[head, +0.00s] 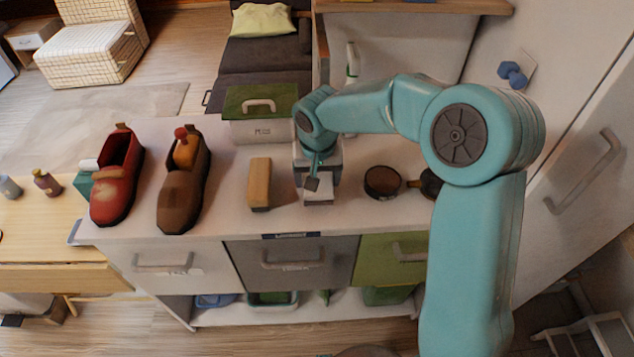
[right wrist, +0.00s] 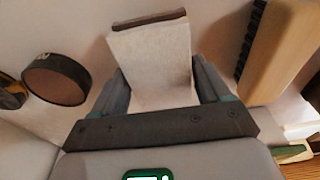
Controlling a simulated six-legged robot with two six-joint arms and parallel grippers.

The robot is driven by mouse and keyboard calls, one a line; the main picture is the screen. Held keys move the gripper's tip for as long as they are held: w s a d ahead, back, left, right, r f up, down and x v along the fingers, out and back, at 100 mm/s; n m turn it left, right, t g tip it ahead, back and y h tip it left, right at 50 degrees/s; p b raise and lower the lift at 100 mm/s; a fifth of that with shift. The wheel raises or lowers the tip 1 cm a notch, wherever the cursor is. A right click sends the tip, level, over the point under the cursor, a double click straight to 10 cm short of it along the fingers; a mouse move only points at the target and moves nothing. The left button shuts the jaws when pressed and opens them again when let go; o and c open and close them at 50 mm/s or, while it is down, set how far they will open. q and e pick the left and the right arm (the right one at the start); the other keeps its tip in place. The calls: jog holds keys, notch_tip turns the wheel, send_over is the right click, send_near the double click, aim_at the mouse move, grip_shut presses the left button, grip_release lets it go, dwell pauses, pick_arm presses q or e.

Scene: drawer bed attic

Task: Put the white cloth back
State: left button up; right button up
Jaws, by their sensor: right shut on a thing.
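The white cloth (head: 322,188) is a small folded block at the middle of the white cabinet top, partly hidden by my right gripper (head: 313,180). In the right wrist view the white cloth (right wrist: 152,55) shows as a pale block with a dark brown far edge. It stands between the two fingers of my right gripper (right wrist: 163,88), which is shut on it. I cannot tell whether the cloth touches the cabinet top. My left gripper is not in view.
A wooden brush (head: 260,184) lies just left of the cloth, and a round dark tin (head: 382,182) is to its right. A green-lidded box (head: 258,112) stands behind. A brown shoe (head: 184,180) and red shoe (head: 117,178) stand left. Drawers (head: 291,262) are shut below.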

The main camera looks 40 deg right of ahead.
jog(key=shift+w+f, duration=0.2)
jog(key=shift+f, duration=1.05)
jog(key=shift+s, duration=0.1)
jog(key=shift+r, duration=0.1)
jog(key=shift+f, duration=0.2)
jog(key=o, duration=0.9)
jog(key=shift+r, duration=0.3)
jog(key=r, duration=0.3)
jog(key=s+r, duration=0.1)
jog(key=r, duration=0.3)
jog(key=a+r, duration=0.1)
jog(key=r, duration=0.2)
jog(key=shift+s+r, duration=0.15)
jog(key=shift+r, duration=0.25)
jog(key=shift+s+r, duration=0.15)
jog(key=shift+r, duration=0.3)
